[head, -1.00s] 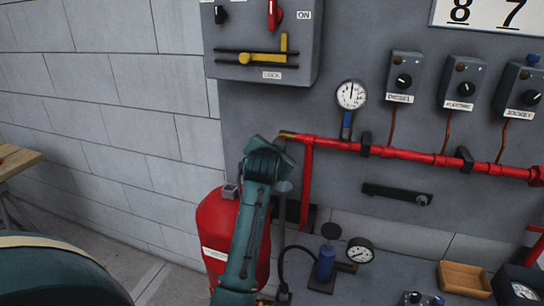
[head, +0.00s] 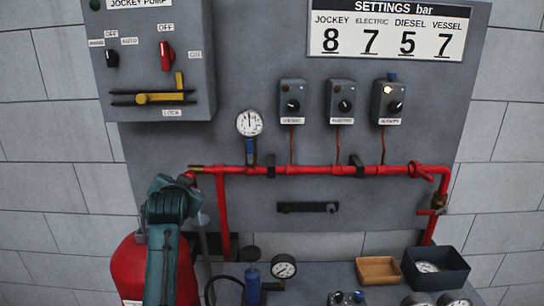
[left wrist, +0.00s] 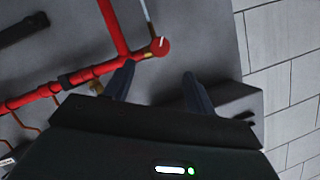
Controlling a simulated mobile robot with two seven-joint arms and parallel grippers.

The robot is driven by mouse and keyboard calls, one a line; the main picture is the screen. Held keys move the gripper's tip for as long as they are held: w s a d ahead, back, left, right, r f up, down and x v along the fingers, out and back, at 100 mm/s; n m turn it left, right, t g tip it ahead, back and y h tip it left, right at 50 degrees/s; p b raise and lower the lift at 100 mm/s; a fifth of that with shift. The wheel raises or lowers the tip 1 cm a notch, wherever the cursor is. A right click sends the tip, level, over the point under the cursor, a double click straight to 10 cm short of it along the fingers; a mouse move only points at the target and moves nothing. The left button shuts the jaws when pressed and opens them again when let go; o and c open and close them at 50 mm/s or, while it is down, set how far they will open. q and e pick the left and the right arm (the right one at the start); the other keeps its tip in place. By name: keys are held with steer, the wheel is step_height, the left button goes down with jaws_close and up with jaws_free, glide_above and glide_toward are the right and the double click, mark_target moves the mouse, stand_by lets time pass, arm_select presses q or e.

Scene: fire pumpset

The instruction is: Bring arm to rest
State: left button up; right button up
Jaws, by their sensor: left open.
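My left arm (head: 163,245) rises from the bottom of the head view, in front of the red tank, with its wrist near the left end of the red pipe (head: 310,170). The fingers are hidden behind the wrist there. In the left wrist view my left gripper (left wrist: 156,80) is open, with two dark fingers apart and nothing visible between them. The red pipe (left wrist: 40,95) and a round red part with a white mark (left wrist: 158,46) lie just beyond the fingers. I cannot tell whether a finger touches them. My right gripper is not in view.
A red tank (head: 125,268) stands beside the arm. The grey panel carries a switch box (head: 150,70), a gauge (head: 249,123) and three control boxes, the right one (head: 389,100) with a lit lamp. A wooden tray (head: 379,269) and dark bin (head: 437,277) sit lower right.

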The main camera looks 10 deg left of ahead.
arm_select(q)
steer(key=s+d+f+g+h, duration=0.1)
steer(key=s+d+f+g, duration=0.15)
steer(key=s+f, duration=0.5)
steer(key=s+d+f+g+h, duration=0.1)
steer(key=s+d+f+h, duration=0.1)
steer(key=s+d+f, duration=0.4)
steer(key=s+d+f+g+h, duration=0.1)
steer(key=s+d+f+g, duration=0.15)
steer(key=s, duration=0.55)
steer(key=s+d+f+g+h, duration=0.1)
steer(key=s+f, duration=0.3)
steer(key=s, duration=0.3)
steer(key=s+d+f+g+h, duration=0.1)
steer(key=s+d+f+g, duration=0.15)
steer(key=s, duration=0.55)
steer(key=w+d+f+t+h, duration=0.1)
steer(key=w+d+f+t, duration=0.1)
steer(key=f, duration=0.3)
steer(key=w+d+f+m+t+h, duration=0.1)
steer(key=w+d+f+t, duration=0.1)
steer(key=f, duration=0.4)
steer(key=shift+w+d+t+h, duration=0.4)
steer(key=shift+d+t, duration=0.3)
steer(key=shift+t, duration=0.55)
